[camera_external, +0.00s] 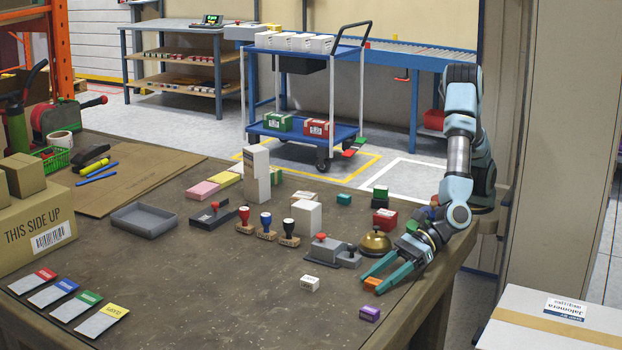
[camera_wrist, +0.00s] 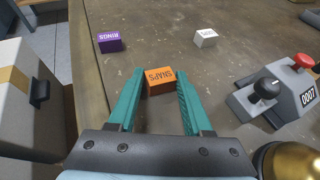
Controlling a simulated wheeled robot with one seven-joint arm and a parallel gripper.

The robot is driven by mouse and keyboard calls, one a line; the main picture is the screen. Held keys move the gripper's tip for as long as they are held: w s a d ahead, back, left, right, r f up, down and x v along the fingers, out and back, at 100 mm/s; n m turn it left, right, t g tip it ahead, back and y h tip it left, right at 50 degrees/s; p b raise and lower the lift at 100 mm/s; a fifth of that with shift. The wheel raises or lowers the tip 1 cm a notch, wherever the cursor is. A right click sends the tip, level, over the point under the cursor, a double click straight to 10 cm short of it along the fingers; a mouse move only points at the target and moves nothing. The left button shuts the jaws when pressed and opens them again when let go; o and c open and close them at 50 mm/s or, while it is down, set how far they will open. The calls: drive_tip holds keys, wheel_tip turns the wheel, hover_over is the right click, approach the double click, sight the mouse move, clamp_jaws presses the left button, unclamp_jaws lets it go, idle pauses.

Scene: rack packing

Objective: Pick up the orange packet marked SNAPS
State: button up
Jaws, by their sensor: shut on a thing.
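The orange packet marked SNAPS (camera_wrist: 160,81) sits between the teal fingertips of my gripper (camera_wrist: 161,88) in the wrist view. The fingers are shut on its two sides. Its printed top faces the camera. In the external view the orange packet (camera_external: 371,283) shows between the fingertips of my gripper (camera_external: 383,279), low over the table near its right edge. I cannot tell whether it touches the table.
A purple RINGS packet (camera_external: 369,313) and a white packet (camera_external: 310,283) lie nearby on the table (camera_external: 200,290). A brass bell (camera_external: 375,242) and a grey numbering stamp (camera_external: 333,252) stand close behind. A white box (camera_external: 550,320) stands beyond the table's right edge.

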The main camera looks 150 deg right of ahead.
clamp_jaws()
